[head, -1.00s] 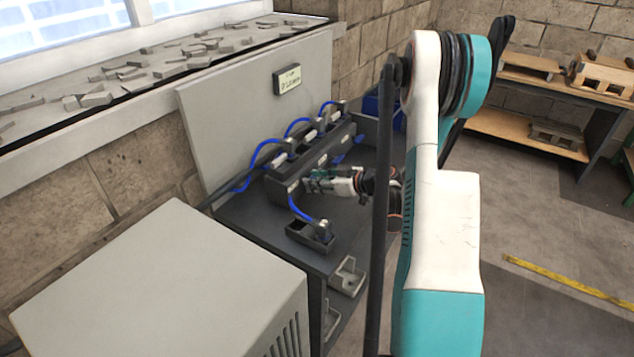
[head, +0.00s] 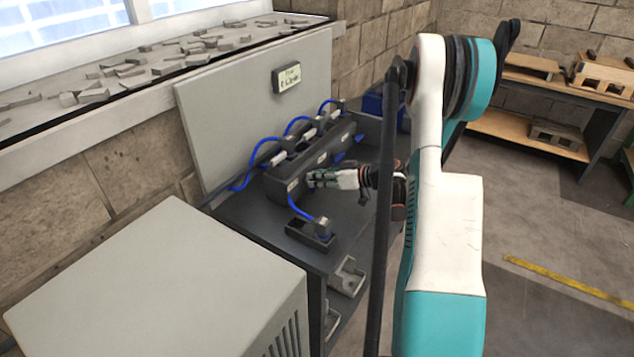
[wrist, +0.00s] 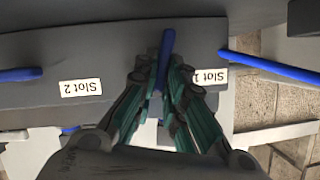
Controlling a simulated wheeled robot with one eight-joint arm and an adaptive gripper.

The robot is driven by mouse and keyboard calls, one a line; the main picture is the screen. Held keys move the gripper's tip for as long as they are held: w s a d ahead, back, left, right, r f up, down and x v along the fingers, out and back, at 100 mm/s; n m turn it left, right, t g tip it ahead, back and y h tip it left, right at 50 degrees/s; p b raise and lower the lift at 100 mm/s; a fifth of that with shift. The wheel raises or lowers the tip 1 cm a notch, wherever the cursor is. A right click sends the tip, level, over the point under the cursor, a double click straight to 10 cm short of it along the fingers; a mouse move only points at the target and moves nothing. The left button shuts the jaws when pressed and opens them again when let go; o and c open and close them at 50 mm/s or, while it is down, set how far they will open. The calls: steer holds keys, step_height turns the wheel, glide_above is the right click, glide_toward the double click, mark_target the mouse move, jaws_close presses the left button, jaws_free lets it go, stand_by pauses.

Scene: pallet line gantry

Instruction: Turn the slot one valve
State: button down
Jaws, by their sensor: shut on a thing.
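The dark manifold block (head: 275,184) stands on the bench against a grey panel. In the wrist view its face (wrist: 110,62) carries an upside-down Slot 1 label (wrist: 209,77) and a Slot 2 label (wrist: 81,88). A blue valve handle (wrist: 167,47) rises beside the Slot 1 label, between the two labels. My gripper (wrist: 160,76) has its fingers closed on either side of this handle; its lower part is partly hidden by them. In the head view my gripper (head: 311,179) is at the block's front, near its closest end, and hides the handle.
Blue hoses (head: 262,150) loop over the block. One near hose (head: 297,208) runs down to a small dark box (head: 310,235) on the bench, close below my gripper. A grey cabinet (head: 160,275) stands at front left. A wooden shelf unit (head: 520,130) stands at far right.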

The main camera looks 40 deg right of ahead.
steer(key=m, duration=0.1)
steer(key=y+b, duration=0.1)
steer(key=m, duration=0.1)
steer(key=shift+w+d+f+m+y+b, duration=0.1)
steer(key=shift+d+f+m+y+b, duration=0.2)
steer(key=shift+d+y+b, duration=0.1)
steer(key=m+b, duration=0.1)
steer(key=m+y, duration=0.1)
steer(key=shift+w+d+f+m+b, duration=0.1)
steer(key=shift+d+f+m+b, duration=0.1)
steer(key=shift+m+b, duration=0.15)
steer(key=m+y, duration=0.2)
steer(key=shift+d+f+m+b, duration=0.15)
steer(key=shift+f+m+b, duration=0.1)
steer(key=shift+m+b, duration=0.15)
steer(key=shift+f+m+t+y, duration=0.15)
steer(key=shift+m+t+y, duration=0.15)
steer(key=shift+m, duration=0.5)
steer(key=shift+f+m+t+y, duration=0.15)
steer(key=shift+m+t+y, duration=0.15)
steer(key=shift+m, duration=0.45)
steer(key=c, duration=1.7)
jaws_free()
steer(key=shift+o, duration=0.2)
steer(key=shift+d, duration=0.1)
